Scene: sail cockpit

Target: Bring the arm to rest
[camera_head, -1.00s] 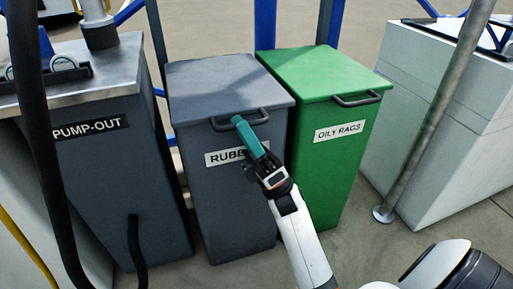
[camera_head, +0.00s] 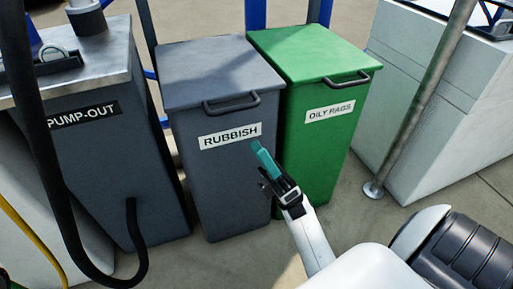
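My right gripper (camera_head: 266,166) is in front of the grey rubbish bin (camera_head: 225,184), below its label and clear of its handle. A teal, finger-like part shows at its tip, with a small dark part beside it. I cannot tell from this angle whether the gripper is open or shut. My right arm (camera_head: 310,238) reaches in from the lower right. My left gripper is not in view.
The rubbish bin's lid (camera_head: 215,72) is down. A green oily rags bin (camera_head: 318,140) stands to its right, also closed. A grey pump-out cabinet (camera_head: 100,170) with a black hose stands left. A metal post (camera_head: 420,110) and white block (camera_head: 450,110) stand right.

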